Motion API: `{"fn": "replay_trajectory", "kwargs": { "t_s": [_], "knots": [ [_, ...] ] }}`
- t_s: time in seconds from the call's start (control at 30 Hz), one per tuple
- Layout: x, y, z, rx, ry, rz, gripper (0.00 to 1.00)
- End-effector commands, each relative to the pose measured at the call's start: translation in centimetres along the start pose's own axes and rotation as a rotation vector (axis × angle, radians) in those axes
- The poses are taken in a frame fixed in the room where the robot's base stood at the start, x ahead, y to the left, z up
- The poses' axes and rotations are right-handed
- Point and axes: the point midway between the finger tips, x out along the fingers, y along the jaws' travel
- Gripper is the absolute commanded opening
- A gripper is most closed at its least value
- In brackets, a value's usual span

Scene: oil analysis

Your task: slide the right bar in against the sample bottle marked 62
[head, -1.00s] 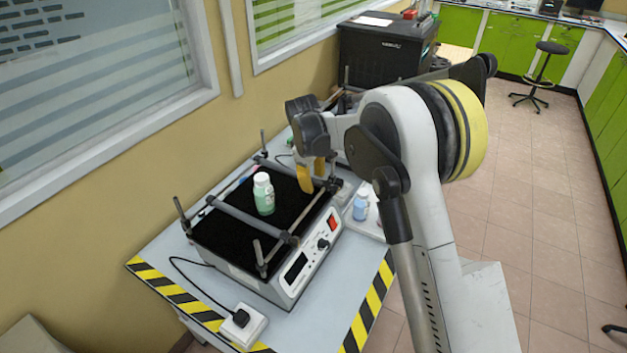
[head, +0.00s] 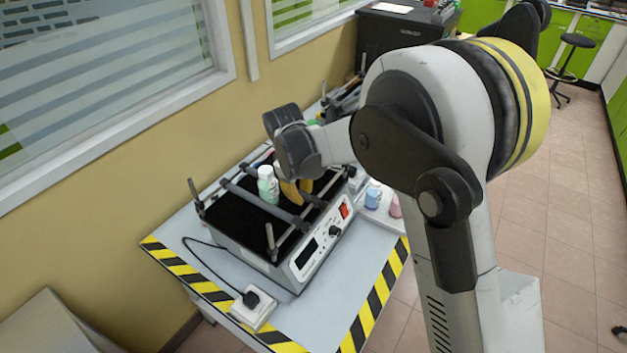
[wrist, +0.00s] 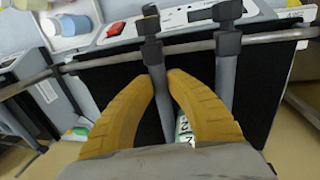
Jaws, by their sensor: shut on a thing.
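The sample bottle (head: 267,186), white-capped with a green lower part, stands upright on the black top of the shaker (head: 235,222). It is between the left bar (head: 248,196) and the right bar (wrist: 158,84). In the wrist view the left bar (wrist: 226,75) is on the right of the picture, and a bit of the bottle's label (wrist: 184,128) shows between the bars; its full number is unreadable. My gripper (head: 297,190) has its yellow fingers shut on the right bar, close beside the bottle. I cannot tell whether bar and bottle touch.
A blue bottle (head: 373,195) and a pink one (head: 395,206) stand on a white tray beside the shaker. Upright posts (head: 271,242) rise at the shaker's corners. A cable runs to a white socket block (head: 253,310) at the table's striped front edge.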

Motion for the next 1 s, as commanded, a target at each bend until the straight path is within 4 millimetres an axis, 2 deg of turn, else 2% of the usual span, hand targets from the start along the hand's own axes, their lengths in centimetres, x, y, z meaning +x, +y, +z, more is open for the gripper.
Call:
{"fn": "replay_trajectory", "kwargs": {
  "t_s": [0.1, 0.37, 0.4, 0.43, 0.47, 0.77, 0.87, 1.0],
  "knots": [
    [-0.1, -0.7, 0.0, 0.000, 0.000, -0.001, 0.00],
    [-0.1, -0.7, 0.0, 0.000, 0.000, -0.001, 0.00],
    [-0.1, -0.7, 0.0, 0.000, 0.000, -0.001, 0.30],
    [-0.1, -0.7, 0.0, 0.000, 0.000, -0.001, 0.39],
    [-0.1, -0.6, 0.0, 0.000, 0.000, -0.001, 0.41],
    [-0.3, -0.6, 0.0, 0.000, 0.000, 0.000, 0.41],
    [-1.2, -0.6, 0.0, 0.000, 0.000, 0.000, 0.41],
    [-3.8, -0.6, 0.1, 0.000, 0.000, 0.000, 0.41]
  ]
}}
